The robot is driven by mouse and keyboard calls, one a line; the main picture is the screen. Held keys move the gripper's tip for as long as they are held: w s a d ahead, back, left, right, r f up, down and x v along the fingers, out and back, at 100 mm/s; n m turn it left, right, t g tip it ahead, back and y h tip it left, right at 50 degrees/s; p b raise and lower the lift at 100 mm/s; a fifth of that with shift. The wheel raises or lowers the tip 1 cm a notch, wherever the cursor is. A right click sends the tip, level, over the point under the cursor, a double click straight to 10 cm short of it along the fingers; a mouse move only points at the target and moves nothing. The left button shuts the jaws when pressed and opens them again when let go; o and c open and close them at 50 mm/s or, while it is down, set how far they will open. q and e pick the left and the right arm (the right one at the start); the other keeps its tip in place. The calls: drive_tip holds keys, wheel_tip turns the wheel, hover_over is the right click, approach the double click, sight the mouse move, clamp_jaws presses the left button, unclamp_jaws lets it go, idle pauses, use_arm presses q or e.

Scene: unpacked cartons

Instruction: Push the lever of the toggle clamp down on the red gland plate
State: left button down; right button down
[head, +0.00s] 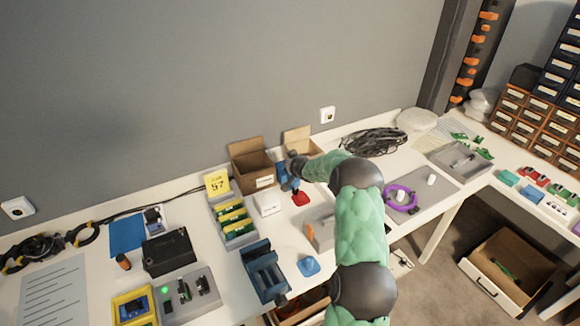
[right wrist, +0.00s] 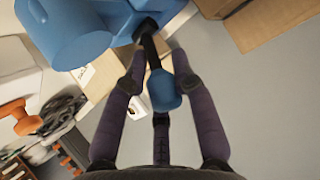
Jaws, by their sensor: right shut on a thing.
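The toggle clamp is a blue body (head: 281,172) on the white bench. The red gland plate (head: 300,199) lies just in front of it. My right gripper (head: 293,166) is at the clamp, and my arm and hand hide part of it. In the right wrist view the large blue clamp body (right wrist: 72,32) fills the top left. A black lever with a blue grip (right wrist: 163,90) reaches down between the dark fingers of my right gripper (right wrist: 163,75), which is closed around the grip. The red plate cannot be made out there. My left gripper is not in view.
Open cardboard boxes (head: 252,163) stand behind the clamp, against the wall. A white box (head: 267,204) and a grey tray of green boards (head: 233,219) are to the left. A black cable coil (head: 373,141) and a grey mat with a purple ring (head: 401,197) are to the right.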

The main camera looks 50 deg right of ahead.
drive_tip(key=shift+a+f, duration=0.5)
drive_tip(key=shift+f, duration=0.15)
drive_tip(key=c, duration=1.1)
unclamp_jaws()
drive_tip(key=shift+r, duration=0.2)
drive_tip(key=shift+s+d+r, duration=0.1)
drive_tip(key=shift+d+r, duration=0.2)
drive_tip(key=shift+r, duration=0.05)
drive_tip(key=v, duration=1.2)
